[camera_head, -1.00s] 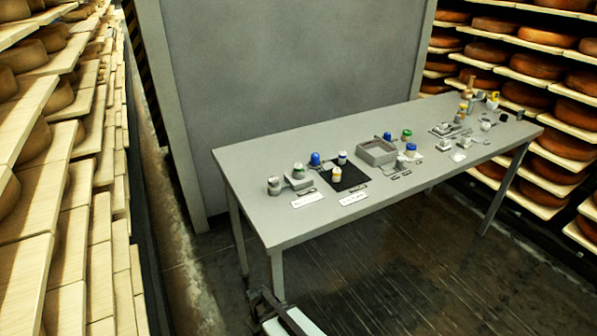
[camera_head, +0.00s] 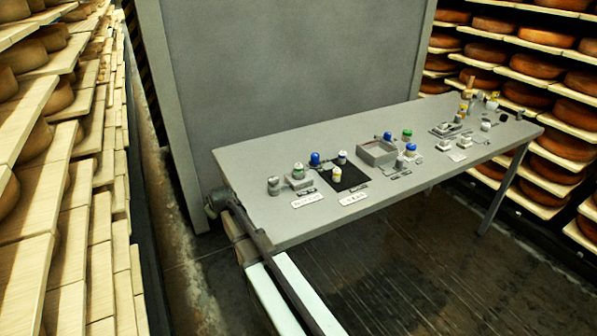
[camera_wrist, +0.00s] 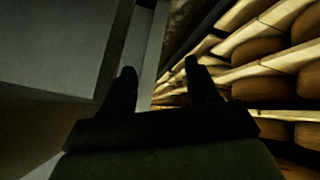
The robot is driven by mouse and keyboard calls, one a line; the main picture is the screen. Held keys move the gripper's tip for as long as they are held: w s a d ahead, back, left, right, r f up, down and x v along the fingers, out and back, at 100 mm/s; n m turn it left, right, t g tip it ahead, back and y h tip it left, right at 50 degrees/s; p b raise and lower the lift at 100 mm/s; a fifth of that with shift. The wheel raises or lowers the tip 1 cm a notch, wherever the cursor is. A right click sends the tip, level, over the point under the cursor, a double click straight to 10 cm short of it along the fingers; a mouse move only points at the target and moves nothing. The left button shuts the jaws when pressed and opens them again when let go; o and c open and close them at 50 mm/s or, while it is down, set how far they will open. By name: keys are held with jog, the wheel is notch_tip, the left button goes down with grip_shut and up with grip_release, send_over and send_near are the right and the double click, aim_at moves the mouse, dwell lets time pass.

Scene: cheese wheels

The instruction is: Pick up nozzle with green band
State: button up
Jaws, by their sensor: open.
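Small nozzle-like pieces with coloured bands or caps stand on the grey table in the head view. One with green (camera_head: 298,168) stands on a small grey block near the left end. A green-topped piece (camera_head: 407,134) stands behind the grey tray. Which is the green-banded nozzle is too small to tell. My gripper (camera_wrist: 160,70) is open and empty in the wrist view, facing shelves, with no nozzle in sight. My arm is beside the table's left end.
The table (camera_head: 250,215) has bare surface at its left front. A black mat (camera_head: 349,186), a grey open tray (camera_head: 376,157) and white labels (camera_head: 307,201) lie among the pieces. A grey panel (camera_head: 290,70) stands behind. Cheese shelves (camera_head: 60,200) flank both sides.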

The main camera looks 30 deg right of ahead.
jog(key=w+r+t, duration=0.1)
jog(key=w+r, duration=0.3)
jog(key=r, duration=0.4)
jog(key=m+g+h, duration=0.1)
jog(key=m+g, duration=0.4)
jog(key=m, duration=0.3)
send_near(299, 164)
jog(key=f, duration=0.1)
jog(key=w+f, duration=0.1)
jog(key=f, duration=0.1)
jog(key=shift+w+a+f, duration=0.2)
jog(key=shift+w+a, duration=0.1)
jog(key=shift+w, duration=0.05)
jog(key=shift+d+x, duration=0.2)
jog(key=shift+x, duration=1.1)
jog(key=shift+d+x, duration=0.2)
jog(key=shift+x, duration=1.15)
grip_shut()
jog(key=shift+r, duration=0.1)
jog(key=shift+r, duration=0.1)
